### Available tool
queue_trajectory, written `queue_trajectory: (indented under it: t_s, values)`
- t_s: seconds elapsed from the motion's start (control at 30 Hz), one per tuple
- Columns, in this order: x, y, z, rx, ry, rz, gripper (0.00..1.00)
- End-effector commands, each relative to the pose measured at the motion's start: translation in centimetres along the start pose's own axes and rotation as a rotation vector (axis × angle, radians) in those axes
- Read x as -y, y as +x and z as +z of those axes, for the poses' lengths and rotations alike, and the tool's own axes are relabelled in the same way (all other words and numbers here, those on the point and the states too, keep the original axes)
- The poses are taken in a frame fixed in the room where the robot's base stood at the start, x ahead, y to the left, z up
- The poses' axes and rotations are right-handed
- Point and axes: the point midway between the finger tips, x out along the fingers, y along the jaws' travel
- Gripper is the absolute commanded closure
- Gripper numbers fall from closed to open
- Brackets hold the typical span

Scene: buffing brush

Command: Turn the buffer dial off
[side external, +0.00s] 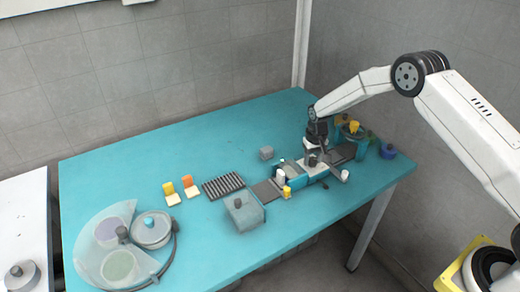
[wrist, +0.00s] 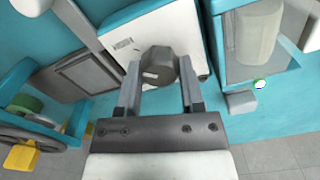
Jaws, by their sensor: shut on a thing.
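The buffer dial (wrist: 158,62) is a dark grey faceted knob with a short white mark, on a white panel (wrist: 188,30) with small print in the wrist view. My gripper (wrist: 160,75) has a finger on each side of the dial and is shut on it. In the side view my gripper (side external: 314,146) points down over the teal and white buffing machine (side external: 311,174) near the table's right end. The dial itself is too small and covered to make out there.
A clear box (side external: 244,212), a ribbed dark mat (side external: 223,185) and a grey block (side external: 266,153) lie left of the machine. Cups with a yellow item (side external: 353,127) stand close on the right. Round pots and discs (side external: 151,229) fill the front left. The back left of the table (side external: 150,150) is clear.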

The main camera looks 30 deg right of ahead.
Motion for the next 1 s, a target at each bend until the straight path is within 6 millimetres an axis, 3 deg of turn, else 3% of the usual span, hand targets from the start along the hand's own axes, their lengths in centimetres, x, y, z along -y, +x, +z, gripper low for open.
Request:
queue_trajectory:
  t_s: [1.0]
  values:
    - [0.04,-0.06,-0.08,-0.002,-0.688,0.000,1.00]
